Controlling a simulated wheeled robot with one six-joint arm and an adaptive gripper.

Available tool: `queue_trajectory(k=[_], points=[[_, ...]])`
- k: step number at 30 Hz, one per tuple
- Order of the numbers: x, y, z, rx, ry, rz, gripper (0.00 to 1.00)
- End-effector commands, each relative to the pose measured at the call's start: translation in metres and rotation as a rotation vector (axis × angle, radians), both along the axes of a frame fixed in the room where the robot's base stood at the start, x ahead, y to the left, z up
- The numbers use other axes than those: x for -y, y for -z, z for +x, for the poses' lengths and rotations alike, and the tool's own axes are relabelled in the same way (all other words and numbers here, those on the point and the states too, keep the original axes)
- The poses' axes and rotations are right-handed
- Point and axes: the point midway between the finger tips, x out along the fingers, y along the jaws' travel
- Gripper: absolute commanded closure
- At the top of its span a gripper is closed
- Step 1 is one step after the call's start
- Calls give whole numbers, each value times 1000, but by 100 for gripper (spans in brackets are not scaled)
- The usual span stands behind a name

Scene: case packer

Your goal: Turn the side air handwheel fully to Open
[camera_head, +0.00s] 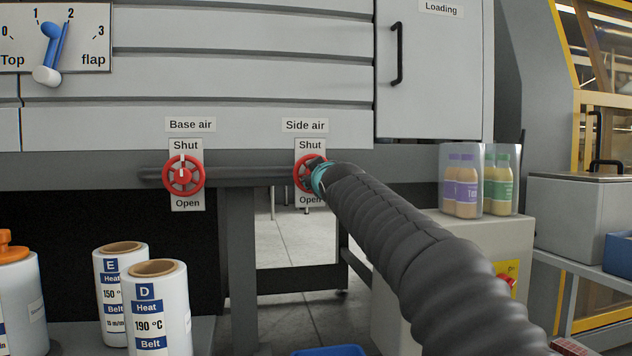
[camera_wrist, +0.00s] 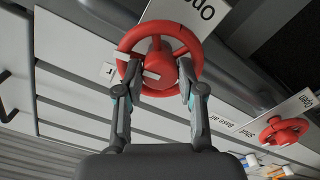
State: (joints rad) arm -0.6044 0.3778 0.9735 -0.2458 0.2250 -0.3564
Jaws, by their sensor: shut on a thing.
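The red side air handwheel (camera_head: 299,173) sits below the "Side air" label, between "Shut" above and "Open" below. My gripper (camera_head: 318,177) is at it and hides most of it in the head view. In the wrist view, the red wheel (camera_wrist: 126,42) fills the upper middle, with part of the "Open" plate (camera_wrist: 190,12) above it. A pale mark shows beside the hub. I cannot tell its exact setting.
The base air handwheel (camera_head: 182,185) is to the left, its white mark towards "Shut". A dark pipe (camera_head: 240,176) runs between the wheels. Wrapped bottles (camera_head: 466,190) stand on a pale cabinet to the right. Labelled rolls (camera_head: 158,310) stand at lower left.

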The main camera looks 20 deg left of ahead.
Motion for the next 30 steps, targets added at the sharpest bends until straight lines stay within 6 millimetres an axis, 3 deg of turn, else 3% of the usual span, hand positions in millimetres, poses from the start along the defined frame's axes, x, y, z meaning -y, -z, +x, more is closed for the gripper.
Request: queue_trajectory(k=[30], points=[[-2,4,0,-509,2,819,96]])
